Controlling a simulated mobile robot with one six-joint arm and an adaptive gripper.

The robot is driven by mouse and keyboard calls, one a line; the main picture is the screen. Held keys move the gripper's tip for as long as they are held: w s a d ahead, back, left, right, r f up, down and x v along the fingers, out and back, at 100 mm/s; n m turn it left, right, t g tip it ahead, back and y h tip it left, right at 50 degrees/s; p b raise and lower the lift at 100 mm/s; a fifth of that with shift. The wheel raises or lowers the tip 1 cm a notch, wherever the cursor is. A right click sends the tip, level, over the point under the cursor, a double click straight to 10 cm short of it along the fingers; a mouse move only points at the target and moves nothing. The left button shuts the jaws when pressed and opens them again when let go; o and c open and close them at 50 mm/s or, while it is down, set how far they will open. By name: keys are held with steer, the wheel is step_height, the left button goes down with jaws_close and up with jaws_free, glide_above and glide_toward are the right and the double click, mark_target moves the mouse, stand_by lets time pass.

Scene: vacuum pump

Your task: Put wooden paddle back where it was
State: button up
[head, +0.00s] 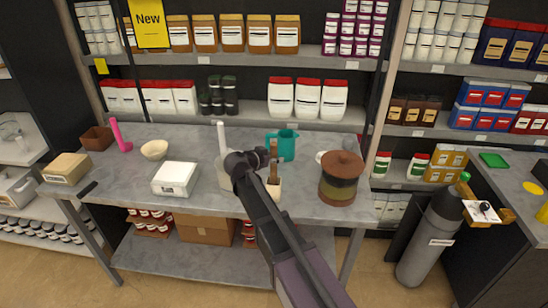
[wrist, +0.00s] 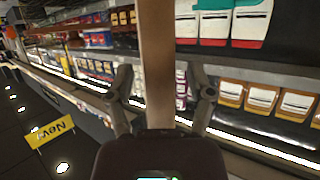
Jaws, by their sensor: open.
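The wooden paddle (head: 273,172) is a brown upright strip on the grey workbench, just right of my wrist. Its lower end meets a small whitish holder (head: 274,190); my arm partly covers this spot, and I cannot tell how deep it sits. In the wrist view, the paddle (wrist: 156,65) runs as a broad wooden bar between my two fingers. My gripper (head: 266,158) is open around it, and in the wrist view my gripper (wrist: 161,92) shows a gap on each side of the wood.
A brown lidded crock (head: 340,178) is to the right, and a white box (head: 175,179) and cream bowl (head: 154,150) to the left. Stocked shelves (head: 225,118) rise behind the bench.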

steer(key=p+v, duration=0.4)
steer(key=v, duration=0.8)
steer(key=shift+p, duration=0.3)
steer(key=shift+d, duration=0.15)
steer(key=s+d+f+n+g+y, duration=0.1)
steer(key=s+d+f+g, duration=0.15)
steer(key=d, duration=0.55)
steer(key=s+d+f+n+g, duration=0.15)
steer(key=d+f+g, duration=0.25)
steer(key=d, duration=0.5)
steer(key=s+d+f+n+g+y, duration=0.2)
steer(key=s+d+y, duration=0.1)
steer(key=s+d, duration=0.3)
steer(key=s+d+f+n+g+y, duration=0.2)
steer(key=s+d+f+y, duration=0.1)
steer(key=s+d, duration=0.3)
steer(key=shift+s+d+n+y, duration=0.25)
steer(key=shift+s+n+y, duration=0.15)
steer(key=shift+y, duration=0.1)
steer(key=shift+g, duration=0.25)
